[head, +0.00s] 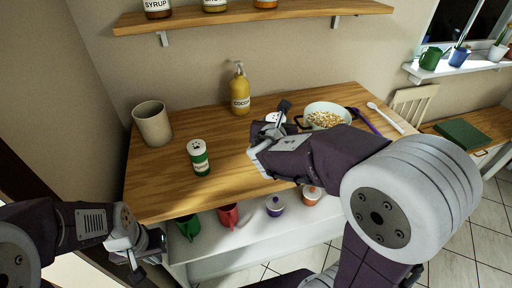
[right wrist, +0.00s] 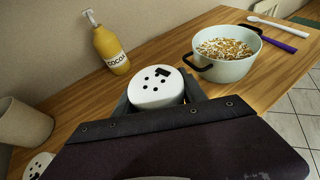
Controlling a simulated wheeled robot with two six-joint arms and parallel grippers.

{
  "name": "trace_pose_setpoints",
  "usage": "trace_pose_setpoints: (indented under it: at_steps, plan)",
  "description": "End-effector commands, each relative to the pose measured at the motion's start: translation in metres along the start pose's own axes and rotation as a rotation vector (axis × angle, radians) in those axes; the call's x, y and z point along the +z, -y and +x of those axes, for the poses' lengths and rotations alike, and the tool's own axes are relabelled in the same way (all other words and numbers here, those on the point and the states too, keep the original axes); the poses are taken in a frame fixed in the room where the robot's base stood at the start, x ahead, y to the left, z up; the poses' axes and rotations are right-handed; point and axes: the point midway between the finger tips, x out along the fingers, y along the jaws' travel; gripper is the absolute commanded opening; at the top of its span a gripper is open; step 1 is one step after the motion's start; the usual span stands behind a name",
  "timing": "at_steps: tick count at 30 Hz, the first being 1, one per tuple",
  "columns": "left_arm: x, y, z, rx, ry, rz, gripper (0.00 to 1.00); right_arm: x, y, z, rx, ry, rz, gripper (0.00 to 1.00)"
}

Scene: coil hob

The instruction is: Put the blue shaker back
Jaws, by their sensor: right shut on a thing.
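My right gripper (head: 272,126) is shut on a shaker with a white, dark-holed top (head: 275,118), over or on the wooden counter near the bowl. In the right wrist view the white top (right wrist: 156,87) shows between the fingers (right wrist: 160,100); its body is hidden, so I cannot see its colour or whether it touches the counter. A green shaker (head: 199,158) with a white top stands upright at the counter's front left. My left gripper (head: 149,258) is low at the left, off the counter's front edge, and looks open and empty.
A yellow cocoa bottle (head: 240,90) stands at the back, a beige cup (head: 152,123) at the left. A bowl of cereal (head: 326,116), a purple utensil (head: 366,121) and a white spoon (head: 385,117) are at the right. Jars stand on the wall shelf (head: 250,14); cups and pots sit on the lower shelf (head: 245,234).

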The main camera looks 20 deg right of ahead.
Motion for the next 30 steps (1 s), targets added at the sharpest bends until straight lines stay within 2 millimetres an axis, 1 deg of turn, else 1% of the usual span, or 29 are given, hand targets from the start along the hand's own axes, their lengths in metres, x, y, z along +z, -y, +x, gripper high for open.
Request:
trace_pose_setpoints:
  at_steps: [1, 3, 6, 9, 13, 14, 18, 20, 28, 30]
  plan:
    - [0.0, 0.0, 0.004, 0.0, 0.0, 0.0, 0.0, -0.009, -0.014, 0.01, 0.002, -0.004, -0.006, 0.0]
    - [0.0, 0.0, 0.004, 0.0, 0.0, 0.0, 0.0, -0.015, -0.031, 0.021, 0.002, -0.003, -0.005, 0.0]
    - [0.0, 0.0, 0.004, 0.0, 0.0, 0.0, 0.0, -0.021, -0.048, 0.032, 0.001, -0.001, -0.003, 0.0]
    - [0.0, 0.0, 0.004, 0.0, 0.0, 0.0, 0.0, -0.024, -0.057, 0.038, 0.0, 0.001, 0.0, 0.0]
    - [0.001, 0.0, 0.005, 0.0, 0.0, 0.0, 0.0, -0.026, -0.059, 0.04, 0.0, 0.001, 0.002, 0.0]
    - [0.001, 0.0, 0.006, 0.0, 0.0, 0.0, 0.0, -0.029, -0.059, 0.041, -0.001, 0.0, 0.0, 0.0]
    - [0.002, 0.0, 0.017, 0.0, 0.0, 0.0, 0.0, -0.055, -0.058, 0.052, -0.002, -0.002, -0.003, 0.0]
    - [0.002, 0.0, 0.019, 0.0, 0.0, 0.0, 0.0, -0.061, -0.058, 0.054, -0.002, 0.0, -0.001, 0.0]
    - [0.002, 0.0, 0.018, 0.0, 0.0, 0.0, 0.0, -0.062, -0.058, 0.055, 0.0, 0.001, 0.001, 0.0]
    - [0.002, 0.0, 0.02, 0.0, 0.0, 0.0, 0.0, -0.064, -0.058, 0.056, 0.0, 0.001, 0.001, 0.0]
